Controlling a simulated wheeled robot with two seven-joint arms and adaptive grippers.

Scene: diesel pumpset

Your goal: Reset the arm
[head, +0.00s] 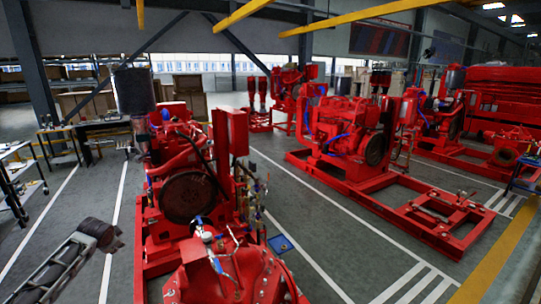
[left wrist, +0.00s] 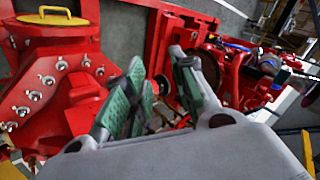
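My left gripper (left wrist: 158,62) shows in the left wrist view with its two green-padded fingers apart. The gap between them is empty. Red machinery lies behind the fingers, and I cannot tell how far away it is. My right arm and gripper show in neither view. The nearest red diesel pumpset (head: 190,195) stands in the middle of the head view, with a rounded red casing (head: 230,275) at the bottom.
A second red pumpset (head: 345,135) stands to the right on a long red base frame (head: 440,215). Workbenches (head: 85,130) stand at the left. In the left wrist view, a yellow handle (left wrist: 55,16) tops a bolted red casing (left wrist: 60,90).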

